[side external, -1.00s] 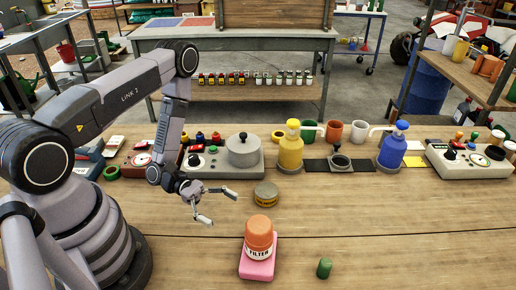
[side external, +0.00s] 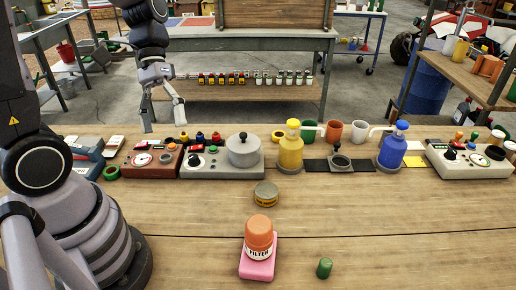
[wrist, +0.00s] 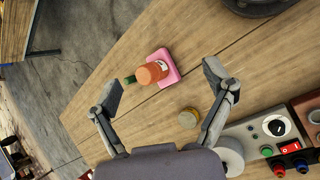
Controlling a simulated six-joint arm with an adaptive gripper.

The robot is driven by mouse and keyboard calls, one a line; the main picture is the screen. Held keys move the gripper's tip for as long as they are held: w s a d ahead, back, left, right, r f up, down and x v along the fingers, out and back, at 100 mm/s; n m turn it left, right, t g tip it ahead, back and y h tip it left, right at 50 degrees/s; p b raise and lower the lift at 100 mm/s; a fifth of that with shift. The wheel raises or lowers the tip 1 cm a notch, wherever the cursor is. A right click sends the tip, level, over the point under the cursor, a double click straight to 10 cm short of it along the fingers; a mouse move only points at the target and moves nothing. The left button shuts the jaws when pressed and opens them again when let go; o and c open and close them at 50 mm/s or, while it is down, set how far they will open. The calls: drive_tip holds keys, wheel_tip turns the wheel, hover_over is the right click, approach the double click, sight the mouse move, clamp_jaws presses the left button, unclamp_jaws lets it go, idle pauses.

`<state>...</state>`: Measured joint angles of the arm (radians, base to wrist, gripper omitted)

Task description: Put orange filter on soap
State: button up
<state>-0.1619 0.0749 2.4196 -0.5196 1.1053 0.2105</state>
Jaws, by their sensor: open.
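The orange filter (side external: 259,232), a cylinder with a white "FILTER" label, stands upright on the pink soap (side external: 257,268) at the front middle of the table. In the wrist view the filter (wrist: 151,73) and soap (wrist: 166,62) appear beyond my fingertips, the filter resting on the soap block. My gripper (side external: 162,112) is open and empty, raised above the back left of the table, well away from both. Its spread fingers (wrist: 167,85) also show in the wrist view, with nothing between them touching either pad.
A small green cylinder (side external: 324,268) stands right of the soap. A yellow-banded tin (side external: 265,194) sits behind it. Control boxes, a grey pot (side external: 243,151), a yellow dispenser (side external: 291,148) and a blue dispenser (side external: 393,146) line the back. The table's front right is clear.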

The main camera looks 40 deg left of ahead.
drive_tip(key=s+a+r+m+t+y, duration=0.3)
drive_tip(key=s+a+r+t+y, duration=0.1)
drive_tip(key=r+t, duration=0.4)
wheel_tip(320, 180, up, 2)
drive_tip(key=shift+s+a+r+t+y, duration=0.15)
drive_tip(key=shift+a+t+y, duration=0.25)
drive_tip(key=shift+a+y, duration=0.5)
drive_tip(key=shift+d, duration=0.15)
